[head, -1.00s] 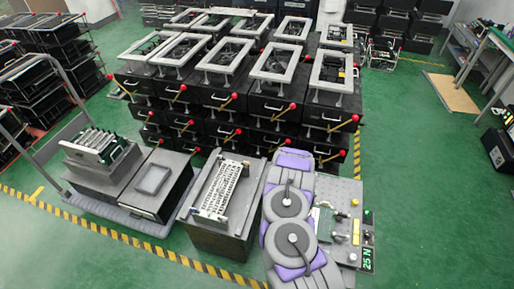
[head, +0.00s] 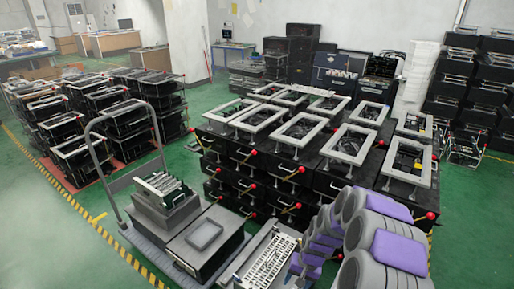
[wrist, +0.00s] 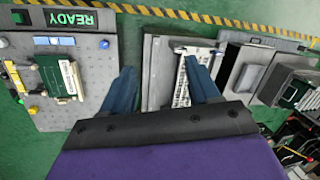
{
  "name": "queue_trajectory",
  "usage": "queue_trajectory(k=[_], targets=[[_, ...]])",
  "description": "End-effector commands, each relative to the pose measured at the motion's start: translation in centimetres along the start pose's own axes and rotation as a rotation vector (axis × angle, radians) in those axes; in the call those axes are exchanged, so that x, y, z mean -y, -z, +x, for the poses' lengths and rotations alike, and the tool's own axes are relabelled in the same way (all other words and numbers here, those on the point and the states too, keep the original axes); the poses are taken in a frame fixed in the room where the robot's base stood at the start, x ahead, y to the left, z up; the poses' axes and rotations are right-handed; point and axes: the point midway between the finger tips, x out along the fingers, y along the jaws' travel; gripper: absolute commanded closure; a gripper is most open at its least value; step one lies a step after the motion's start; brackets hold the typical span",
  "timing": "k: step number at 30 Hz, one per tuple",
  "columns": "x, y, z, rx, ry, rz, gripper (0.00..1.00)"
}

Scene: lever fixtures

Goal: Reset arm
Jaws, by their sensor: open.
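My gripper (wrist: 163,78) shows in the wrist view with its two blue fingers spread apart and nothing between them. It points at the floor gap and the edge of a grey box. A grey fixture panel (wrist: 95,112) is at the left of the wrist view, apart from the fingers. It carries a green READY display (wrist: 70,18), a green circuit board (wrist: 55,78) and small yellow and blue parts. My grey and purple arm (head: 385,240) fills the lower right of the head view. The panel and the fingers are not visible in the head view.
A grey box with a white slotted rack (head: 268,262) stands left of my arm. A cart (head: 155,225) carries equipment farther left. Stacked black cases (head: 300,150) with red-knobbed levers stand ahead. Yellow-black tape (head: 70,200) marks the green floor, clear at the left front.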

Motion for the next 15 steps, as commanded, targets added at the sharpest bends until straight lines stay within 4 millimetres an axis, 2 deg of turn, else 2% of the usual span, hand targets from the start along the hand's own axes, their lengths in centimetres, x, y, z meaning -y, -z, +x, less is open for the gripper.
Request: queue_trajectory(k=[1,6,15], targets=[[0.8,-0.7,-1.6,-0.001,0.004,-0.023,0.39],[2.4,-4.0,-6.2,0.019,0.000,-0.094,0.39],[3.0,-10.9,-13.3,0.042,-0.039,-0.201,0.39]])
